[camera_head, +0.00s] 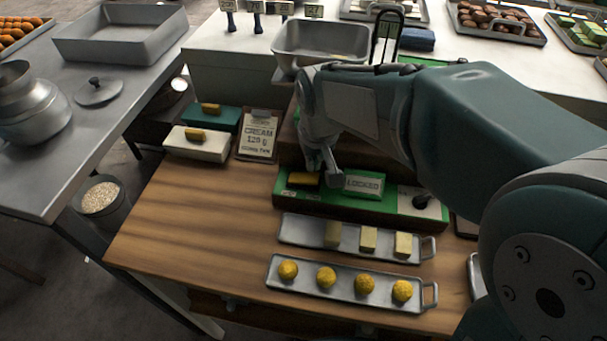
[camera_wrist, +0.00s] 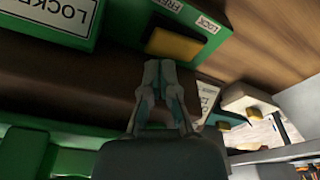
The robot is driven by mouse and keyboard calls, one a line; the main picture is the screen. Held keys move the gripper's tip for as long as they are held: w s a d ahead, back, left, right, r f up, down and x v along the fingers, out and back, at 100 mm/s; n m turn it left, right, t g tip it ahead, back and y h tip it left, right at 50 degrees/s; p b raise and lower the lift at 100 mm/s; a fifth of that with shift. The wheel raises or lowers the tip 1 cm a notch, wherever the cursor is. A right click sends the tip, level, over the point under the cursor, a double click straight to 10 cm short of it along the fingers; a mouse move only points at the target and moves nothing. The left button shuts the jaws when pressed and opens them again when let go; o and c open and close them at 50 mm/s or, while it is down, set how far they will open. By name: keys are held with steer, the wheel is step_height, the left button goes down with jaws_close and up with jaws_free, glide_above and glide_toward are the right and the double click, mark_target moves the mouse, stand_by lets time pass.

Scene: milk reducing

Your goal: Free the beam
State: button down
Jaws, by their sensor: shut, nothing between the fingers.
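A long green base (camera_head: 345,205) stands on the wooden table, with a white plate reading LOCKED (camera_head: 363,184) on its face. A yellow-brown block (camera_head: 303,179) sits on the base left of that plate. In the wrist view the block (camera_wrist: 175,44) lies beside small labels reading LOCK (camera_wrist: 206,23) and FREE. My gripper (camera_head: 324,172) is shut and empty, close to the block. In the wrist view its fingertips (camera_wrist: 160,68) are together just short of the block; I cannot tell whether they touch. My arm hides much of the apparatus behind, and I cannot clearly make out the beam.
Two metal trays, one with pale blocks (camera_head: 368,239) and one with yellow balls (camera_head: 364,285), lie in front. Left are a CREAM card (camera_head: 258,135) and white (camera_head: 198,147) and teal (camera_head: 213,118) boxes. A metal pan (camera_head: 318,42) stands behind. The table's left front is clear.

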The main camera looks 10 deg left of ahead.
mark_target(313, 177)
steer(key=shift+f, duration=1.55)
stand_by(1.0)
steer(key=shift+r, duration=3.55)
steer(key=shift+d, duration=0.1)
steer(key=s+d+r+m+t, duration=0.1)
steer(key=s+d+m+t, duration=0.1)
steer(key=s+d, duration=0.5)
steer(key=s+d+r+m+t, duration=0.1)
steer(key=s+d+m, duration=0.3)
steer(key=d, duration=1.1)
steer(key=s+t, duration=0.1)
steer(key=s, duration=0.2)
steer(key=shift+s+d+r+h, duration=0.15)
steer(key=shift+s+r+h, duration=0.15)
steer(key=shift+r+h, duration=0.1)
